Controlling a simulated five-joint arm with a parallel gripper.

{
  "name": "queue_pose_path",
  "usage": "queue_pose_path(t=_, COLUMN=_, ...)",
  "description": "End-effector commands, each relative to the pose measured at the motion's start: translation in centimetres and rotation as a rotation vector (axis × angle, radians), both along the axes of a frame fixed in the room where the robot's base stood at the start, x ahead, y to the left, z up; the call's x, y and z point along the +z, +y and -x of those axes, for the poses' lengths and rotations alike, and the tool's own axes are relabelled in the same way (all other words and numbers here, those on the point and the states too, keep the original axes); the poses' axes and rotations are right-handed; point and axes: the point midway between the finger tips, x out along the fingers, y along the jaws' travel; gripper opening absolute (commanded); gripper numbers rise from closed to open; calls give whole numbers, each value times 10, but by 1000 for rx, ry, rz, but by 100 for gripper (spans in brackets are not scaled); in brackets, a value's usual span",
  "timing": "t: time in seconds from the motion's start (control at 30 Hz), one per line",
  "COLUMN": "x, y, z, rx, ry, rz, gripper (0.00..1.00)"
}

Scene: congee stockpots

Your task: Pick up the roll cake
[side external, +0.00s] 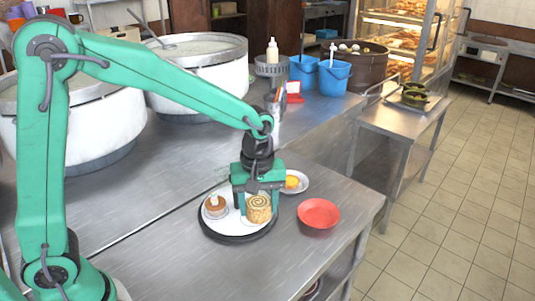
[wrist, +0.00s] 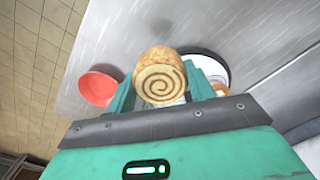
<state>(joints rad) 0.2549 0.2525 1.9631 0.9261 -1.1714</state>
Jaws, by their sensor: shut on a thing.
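The roll cake (side external: 259,209) is a tan cylinder with a brown spiral on its end. In the side view it is at the right part of a round white plate with a dark rim (side external: 238,238). My gripper (side external: 258,194) points down over it, shut on it. In the wrist view the roll cake (wrist: 160,78) sits between both fingers of my gripper (wrist: 160,92), spiral facing the camera. I cannot tell whether its underside touches the plate.
A brown round cake with a white top (side external: 215,207) is on the same plate, left of the roll cake. A red bowl (side external: 318,214) stands to the right. A small white plate with a yellow item (side external: 293,181) is behind. Large stockpots (side external: 200,75) stand at the back left.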

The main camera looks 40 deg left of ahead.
Motion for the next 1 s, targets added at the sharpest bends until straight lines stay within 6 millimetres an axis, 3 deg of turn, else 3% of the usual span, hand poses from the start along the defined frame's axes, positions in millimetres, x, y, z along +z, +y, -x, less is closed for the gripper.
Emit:
queue_pose_path(t=0.3, x=15, y=-21, z=14, rx=-1, ry=-1, rz=1, gripper=30)
queue_pose_path(t=1.0, x=16, y=-22, z=14, rx=5, ry=0, rz=0, gripper=30)
